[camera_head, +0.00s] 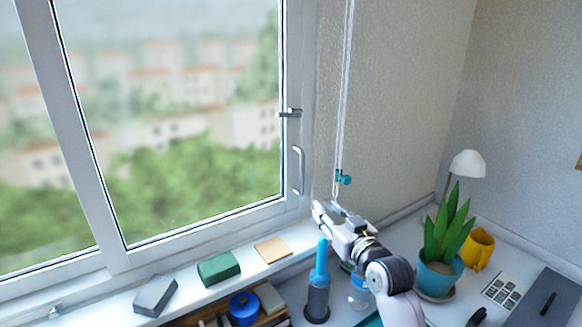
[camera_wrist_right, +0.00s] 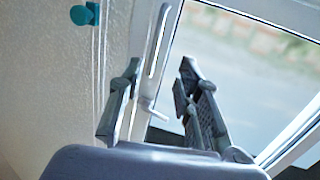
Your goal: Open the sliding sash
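The sliding sash (camera_head: 292,60) is a white-framed pane on the right side of the window. Its right stile carries a grey latch lever (camera_head: 289,113) and, below it, an upright pull handle (camera_head: 299,170). My right gripper (camera_head: 328,208) is in front of the window's lower right corner, below and right of the pull handle. In the right wrist view its fingers (camera_wrist_right: 161,72) are spread, with nothing held. A long pale handle (camera_wrist_right: 154,55) and a short lever (camera_wrist_right: 152,109) appear between or beyond them; contact is not visible. My left gripper is out of view.
A blind cord with a teal toggle (camera_head: 344,178) hangs right of the frame. The sill holds a grey block (camera_head: 155,295), a green block (camera_head: 218,268) and a tan pad (camera_head: 272,250).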

